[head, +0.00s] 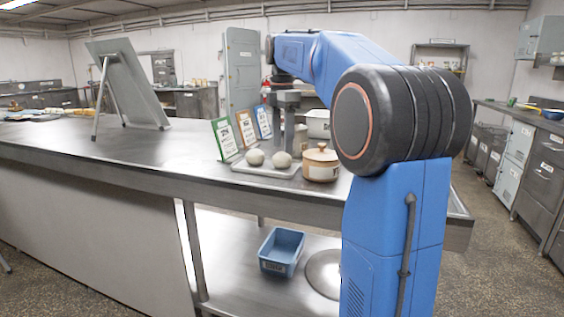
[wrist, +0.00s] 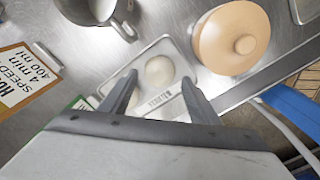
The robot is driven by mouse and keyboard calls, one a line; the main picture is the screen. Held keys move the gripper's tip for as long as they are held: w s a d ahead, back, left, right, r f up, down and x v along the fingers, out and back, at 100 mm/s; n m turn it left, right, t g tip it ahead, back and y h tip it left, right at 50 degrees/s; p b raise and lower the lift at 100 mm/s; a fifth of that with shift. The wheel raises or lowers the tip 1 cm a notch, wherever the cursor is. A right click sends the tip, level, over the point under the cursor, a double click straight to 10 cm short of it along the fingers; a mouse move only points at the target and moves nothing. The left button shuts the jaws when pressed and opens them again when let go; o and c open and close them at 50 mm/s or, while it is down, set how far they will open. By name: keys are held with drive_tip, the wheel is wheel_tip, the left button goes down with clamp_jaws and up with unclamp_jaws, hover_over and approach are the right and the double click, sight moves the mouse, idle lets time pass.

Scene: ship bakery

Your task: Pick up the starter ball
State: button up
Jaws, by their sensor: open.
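My gripper (wrist: 158,79) is open, pointing down over the tray, with nothing held. I cannot tell its exact height above the ball.
A tan lidded pot (head: 320,163) stands right of the tray, close by. Green, orange and blue framed cards (head: 245,128) stand behind it. A metal pot (wrist: 95,10) is near the gripper. A blue bin (head: 281,251) sits on the lower shelf.

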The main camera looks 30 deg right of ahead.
drive_tip(key=shift+a+f, duration=0.1)
drive_tip(key=shift+f, duration=2.45)
drive_tip(key=c, duration=0.9)
